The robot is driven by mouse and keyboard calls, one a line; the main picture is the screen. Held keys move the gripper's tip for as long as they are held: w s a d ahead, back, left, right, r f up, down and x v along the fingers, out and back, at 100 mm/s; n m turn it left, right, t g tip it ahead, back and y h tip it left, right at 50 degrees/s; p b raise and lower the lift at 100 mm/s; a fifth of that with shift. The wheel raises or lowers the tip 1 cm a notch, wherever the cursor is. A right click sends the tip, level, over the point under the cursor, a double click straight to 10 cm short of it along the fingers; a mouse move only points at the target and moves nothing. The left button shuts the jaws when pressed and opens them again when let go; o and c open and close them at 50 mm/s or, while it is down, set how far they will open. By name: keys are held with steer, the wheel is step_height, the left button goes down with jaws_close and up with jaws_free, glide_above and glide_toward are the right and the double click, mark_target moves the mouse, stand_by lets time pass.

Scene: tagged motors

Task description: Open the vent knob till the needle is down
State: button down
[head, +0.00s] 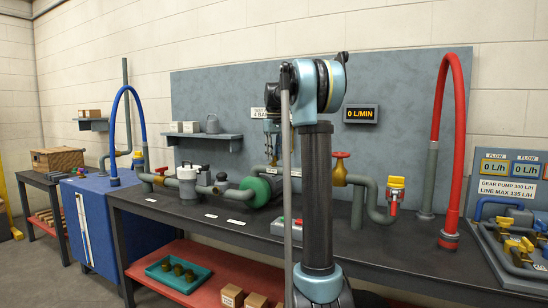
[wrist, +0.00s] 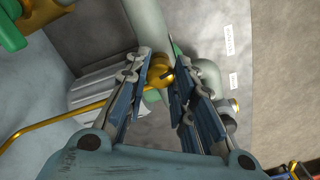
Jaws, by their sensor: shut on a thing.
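A round brass knob (wrist: 160,72) with a dark slot or mark sits on grey-green piping in the wrist view. I take it to be the vent knob. My gripper (wrist: 157,62) has its two jointed fingers on either side of it, shut on it near their tips. In the head view my arm stands in front of the middle of the bench, and the knob cannot be made out there. I cannot make out a gauge needle in either view.
A thin brass tube (wrist: 70,120) runs left of my fingers. In the head view, a green-flanged pump (head: 257,192), a red-handled valve (head: 340,168) and a red hose (head: 461,120) stand along the dark bench (head: 190,215). A display (head: 361,114) reads 0 L/MIN.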

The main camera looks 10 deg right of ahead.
steer(key=n, duration=0.4)
steer(key=shift+n, duration=0.3)
steer(key=n, duration=0.3)
steer(key=shift+n, duration=0.4)
steer(key=n, duration=0.3)
steer(key=shift+n, duration=2)
steer(key=c, duration=1.3)
jaws_free()
